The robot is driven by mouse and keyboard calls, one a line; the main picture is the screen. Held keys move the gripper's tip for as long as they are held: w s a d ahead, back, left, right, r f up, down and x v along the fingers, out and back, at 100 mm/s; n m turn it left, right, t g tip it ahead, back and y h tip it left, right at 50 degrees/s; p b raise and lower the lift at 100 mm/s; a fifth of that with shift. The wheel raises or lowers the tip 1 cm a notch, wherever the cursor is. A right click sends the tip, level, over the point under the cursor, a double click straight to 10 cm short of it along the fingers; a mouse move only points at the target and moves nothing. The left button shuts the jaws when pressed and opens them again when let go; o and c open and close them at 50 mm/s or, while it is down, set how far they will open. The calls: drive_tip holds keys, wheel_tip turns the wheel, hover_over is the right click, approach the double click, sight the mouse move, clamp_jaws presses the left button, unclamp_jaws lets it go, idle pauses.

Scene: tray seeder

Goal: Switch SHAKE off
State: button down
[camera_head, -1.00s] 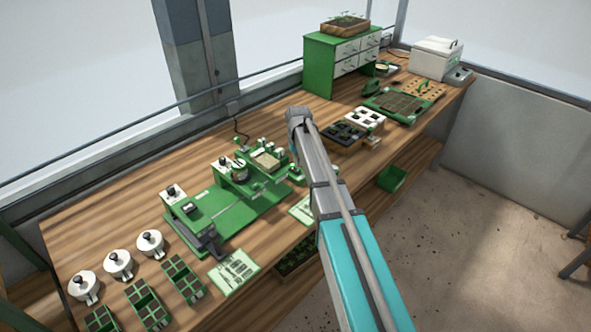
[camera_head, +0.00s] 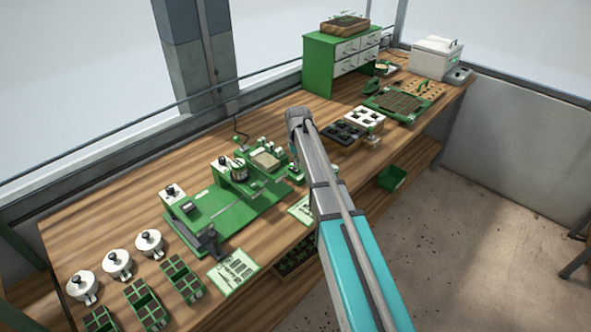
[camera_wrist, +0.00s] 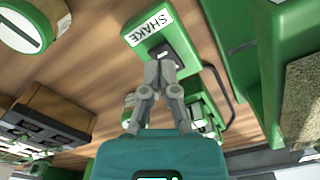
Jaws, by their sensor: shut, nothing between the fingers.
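The SHAKE label (camera_wrist: 152,25) is black lettering on a white plate on top of a green box (camera_wrist: 182,48) in the wrist view. Just beside the label is a dark switch recess (camera_wrist: 157,49) with a small pale part in it. My gripper (camera_wrist: 160,66) is shut and empty, its fingertips over or right at this recess. They partly cover the switch, and I cannot tell whether they touch it or which way it is set. In the head view my arm hides the gripper and most of the area around it.
The green seeder machine (camera_head: 235,212) stands on the wooden bench (camera_head: 140,190), left of my arm. A dark cable or handle (camera_wrist: 218,95) runs beside the SHAKE box. Tall green parts (camera_wrist: 236,55) stand close on the right in the wrist view. Black and white trays (camera_head: 362,118) lie beyond my arm.

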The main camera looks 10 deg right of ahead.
sight(297, 171)
drive_tip(key=shift+f+b, duration=1.15)
drive_tip(key=shift+f, duration=0.05)
idle(1.0)
drive_tip(key=shift+r, duration=0.2)
drive_tip(key=shift+r+p, duration=3.35)
drive_tip(key=shift+p, duration=0.25)
drive_tip(key=s+m, duration=0.1)
drive_tip(key=s, duration=2.8)
drive_tip(key=shift+s+d, duration=0.15)
drive_tip(key=shift+d, duration=0.1)
